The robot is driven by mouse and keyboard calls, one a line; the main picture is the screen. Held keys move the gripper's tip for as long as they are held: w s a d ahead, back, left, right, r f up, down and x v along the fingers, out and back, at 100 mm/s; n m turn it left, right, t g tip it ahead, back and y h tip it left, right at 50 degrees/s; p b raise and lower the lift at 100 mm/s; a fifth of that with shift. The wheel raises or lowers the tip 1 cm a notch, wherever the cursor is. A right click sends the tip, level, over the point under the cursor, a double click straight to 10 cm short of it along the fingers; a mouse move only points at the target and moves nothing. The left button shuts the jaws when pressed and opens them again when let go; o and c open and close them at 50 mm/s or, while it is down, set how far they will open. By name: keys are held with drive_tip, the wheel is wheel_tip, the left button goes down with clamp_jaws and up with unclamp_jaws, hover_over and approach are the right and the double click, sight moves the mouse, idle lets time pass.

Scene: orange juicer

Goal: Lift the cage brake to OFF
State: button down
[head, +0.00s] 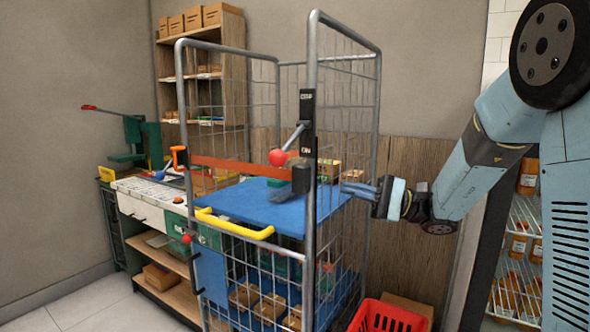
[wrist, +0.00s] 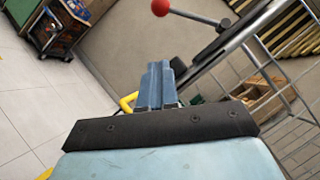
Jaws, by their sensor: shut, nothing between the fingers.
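The cage brake is a black plate (head: 307,108) on the near upright of the wire cage, with a label near its top and one near its bottom; the lettering is too small to read surely. Its grey lever slopes down to the left, ending in a red ball (head: 277,157) near the lower label. In the wrist view the red ball (wrist: 160,7) is at the top edge, apart from the fingers. My gripper (head: 346,188) is right of the upright, lower than the ball, pointing left. Its blue fingers (wrist: 158,82) are shut and empty.
The cage (head: 311,215) has tubular posts, a blue shelf (head: 245,203), an orange strap (head: 235,167) and a yellow handle (head: 235,224). A red crate (head: 385,318) stands low at the right. A workbench (head: 150,203) is at the left. The upright stands between gripper and ball in the head view.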

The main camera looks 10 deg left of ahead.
sight(290, 142)
drive_tip(key=shift+w, duration=0.35)
drive_tip(key=x, duration=1)
drive_tip(key=shift+r, duration=0.2)
drive_tip(key=s+a+r, duration=0.1)
drive_tip(key=s+r, duration=0.1)
drive_tip(key=shift+s+a, duration=0.3)
drive_tip(key=shift+a, duration=0.1)
